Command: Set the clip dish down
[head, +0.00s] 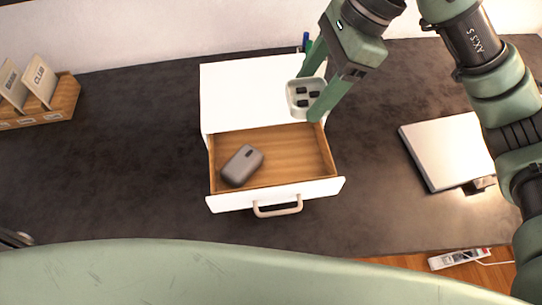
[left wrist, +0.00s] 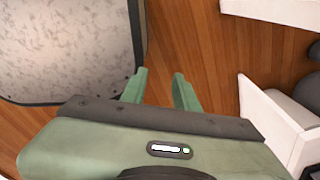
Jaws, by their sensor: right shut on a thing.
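The clip dish (head: 293,101) is a small pale square dish holding several black clips. In the head view my right gripper (head: 309,95) is shut on it, one green finger on each side. The dish shows over the front right part of the white drawer unit's top (head: 245,92); I cannot tell whether it touches. My left gripper (left wrist: 159,88) shows in the left wrist view, its two fingers apart with nothing between them, above the wooden floor.
The unit's drawer (head: 300,152) is pulled open, with a grey rounded object (head: 242,166) inside at left. A blue pen (head: 306,41) shows behind the unit. A wooden card holder (head: 62,100) stands left, a flat white-topped object (head: 450,150) right. The dark desktop (head: 130,150) left of the unit is clear.

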